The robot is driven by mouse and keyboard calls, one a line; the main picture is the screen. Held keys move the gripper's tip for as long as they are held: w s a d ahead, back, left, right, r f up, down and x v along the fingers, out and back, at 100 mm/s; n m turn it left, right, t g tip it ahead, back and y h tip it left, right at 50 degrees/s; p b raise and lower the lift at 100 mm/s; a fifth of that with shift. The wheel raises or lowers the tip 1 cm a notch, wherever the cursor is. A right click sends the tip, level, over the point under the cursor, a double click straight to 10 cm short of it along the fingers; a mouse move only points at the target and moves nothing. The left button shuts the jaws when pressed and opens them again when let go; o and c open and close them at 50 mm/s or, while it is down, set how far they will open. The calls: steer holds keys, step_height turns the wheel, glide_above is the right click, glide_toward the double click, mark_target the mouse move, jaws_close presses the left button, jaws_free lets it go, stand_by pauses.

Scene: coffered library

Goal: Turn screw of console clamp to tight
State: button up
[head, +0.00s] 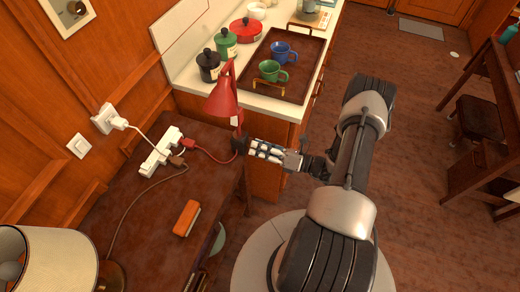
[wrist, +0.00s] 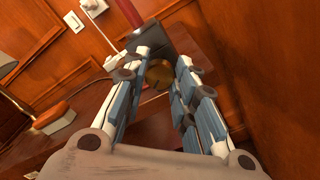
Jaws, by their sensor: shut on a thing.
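The red lamp (head: 225,98) stands at the right edge of the brown console table (head: 150,215), held by a dark clamp (head: 239,144). The clamp also shows in the wrist view as a dark block (wrist: 172,38). A round brass screw head (wrist: 158,73) sits below it, between my fingers. My gripper (head: 254,148) reaches the clamp from the right and is shut on the screw, one finger on each side in the wrist view (wrist: 157,80). In the head view my fingers hide the screw. I cannot tell how far the screw is turned.
A white power strip (head: 160,152) with cables and an orange stapler-like object (head: 186,218) lie on the console. A cream-shaded lamp (head: 48,262) is at front left. Behind, a counter carries a tray (head: 283,84) with cups.

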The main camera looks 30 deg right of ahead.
steer(key=m+b, duration=0.1)
steer(key=m, duration=2.3)
steer(key=shift+f, duration=0.2)
steer(key=shift+m, duration=0.4)
steer(key=o, duration=1.1)
steer(key=shift+c, duration=0.2)
